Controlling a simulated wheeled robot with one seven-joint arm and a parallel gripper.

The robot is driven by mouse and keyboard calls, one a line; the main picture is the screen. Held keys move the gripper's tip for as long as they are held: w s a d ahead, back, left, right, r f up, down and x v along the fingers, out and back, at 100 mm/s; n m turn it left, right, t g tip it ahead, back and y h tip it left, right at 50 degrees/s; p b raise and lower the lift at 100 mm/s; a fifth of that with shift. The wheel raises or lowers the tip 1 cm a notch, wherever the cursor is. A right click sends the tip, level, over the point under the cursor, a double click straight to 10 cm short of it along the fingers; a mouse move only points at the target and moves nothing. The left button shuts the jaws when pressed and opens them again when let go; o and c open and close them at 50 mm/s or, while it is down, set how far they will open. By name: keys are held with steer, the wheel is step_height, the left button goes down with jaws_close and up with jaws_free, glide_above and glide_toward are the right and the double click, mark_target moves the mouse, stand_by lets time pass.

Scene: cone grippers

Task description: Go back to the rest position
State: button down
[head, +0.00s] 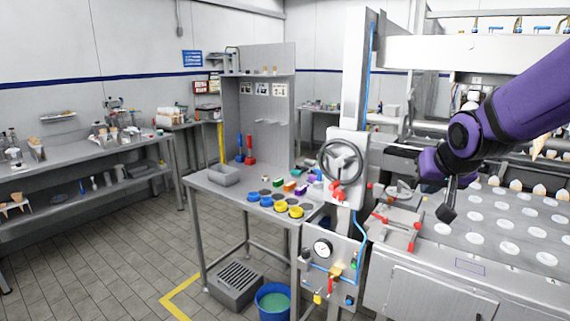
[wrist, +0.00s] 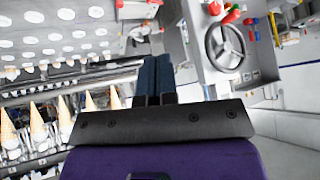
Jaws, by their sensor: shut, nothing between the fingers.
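My purple arm reaches in from the right in the head view. My gripper (head: 447,212) hangs dark and small over the left end of the machine's perforated plate (head: 515,262). In the wrist view my gripper (wrist: 154,62) shows two dark blue fingers side by side, shut with nothing between them. The gripper is apart from the cones (wrist: 40,130), which stand in a row at the lower left of the wrist view. A handwheel (head: 341,162) on the machine column stands to the left of the gripper; it also shows in the wrist view (wrist: 225,46).
A steel table (head: 228,190) holds a grey bin (head: 223,175), yellow and blue cups and small coloured blocks. Red clamps (head: 412,237) sit on the machine's edge close to the gripper. A blue bucket (head: 273,300) stands on the floor. The tiled floor at left (head: 110,250) is clear.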

steer(key=s+r+n+g, duration=0.1)
steer(key=s+r, duration=0.1)
steer(key=s, duration=1)
steer(key=s+r+n+g, duration=0.1)
steer(key=s+r, duration=0.2)
steer(key=s, duration=0.9)
steer(key=shift+d+g, duration=0.15)
steer(key=shift+g, duration=0.25)
